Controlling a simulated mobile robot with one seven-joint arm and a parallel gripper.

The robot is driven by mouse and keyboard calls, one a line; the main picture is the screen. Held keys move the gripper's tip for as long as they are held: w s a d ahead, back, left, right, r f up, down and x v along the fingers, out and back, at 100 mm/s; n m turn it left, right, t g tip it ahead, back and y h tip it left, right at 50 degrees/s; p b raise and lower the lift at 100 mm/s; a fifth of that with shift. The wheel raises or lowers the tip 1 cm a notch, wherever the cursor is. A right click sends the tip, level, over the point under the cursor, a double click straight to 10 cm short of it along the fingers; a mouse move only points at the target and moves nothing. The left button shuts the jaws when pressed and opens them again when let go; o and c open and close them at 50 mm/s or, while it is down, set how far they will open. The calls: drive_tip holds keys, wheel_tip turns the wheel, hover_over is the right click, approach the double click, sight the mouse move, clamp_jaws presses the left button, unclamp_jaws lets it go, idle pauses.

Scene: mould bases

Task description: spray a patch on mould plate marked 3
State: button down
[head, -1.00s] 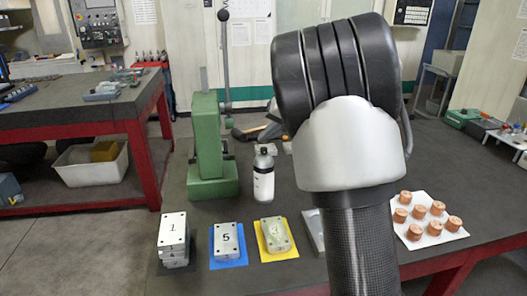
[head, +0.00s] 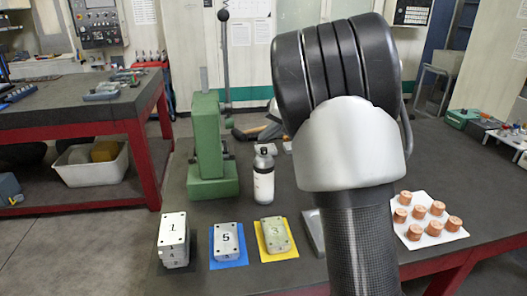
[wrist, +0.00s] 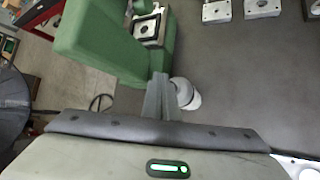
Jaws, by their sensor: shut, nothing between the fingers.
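The plate marked 3 (head: 278,238) lies on a yellow mat (head: 293,250) near the table's front edge. Its top looks duller and greener than the plates beside it. A white spray bottle with a dark band (head: 263,180) stands upright behind it, next to the green press. In the wrist view the bottle (wrist: 187,94) shows just right of my gripper (wrist: 160,80), partly behind the fingers. My gripper is shut and empty; I cannot tell whether it touches the bottle. In the head view my arm hides the gripper.
A green press (head: 208,150) stands left of the bottle. A stack topped by plate 1 (head: 173,236) and plate 5 (head: 227,240) on a blue mat (head: 230,263) sit at left. Several copper pieces stand on a white sheet (head: 414,242) at right. A metal block is half hidden by my arm.

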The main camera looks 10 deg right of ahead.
sight(267, 156)
drive_tip(key=shift+f, duration=0.15)
drive_tip(key=shift+f, duration=0.3)
drive_tip(key=shift+f, duration=0.4)
idle(0.6)
drive_tip(key=shift+r, duration=0.1)
drive_tip(key=shift+r+p, duration=0.7)
drive_tip(key=shift+p, duration=0.35)
wheel_tip(267, 156, up, 6)
drive_tip(key=p, duration=0.6)
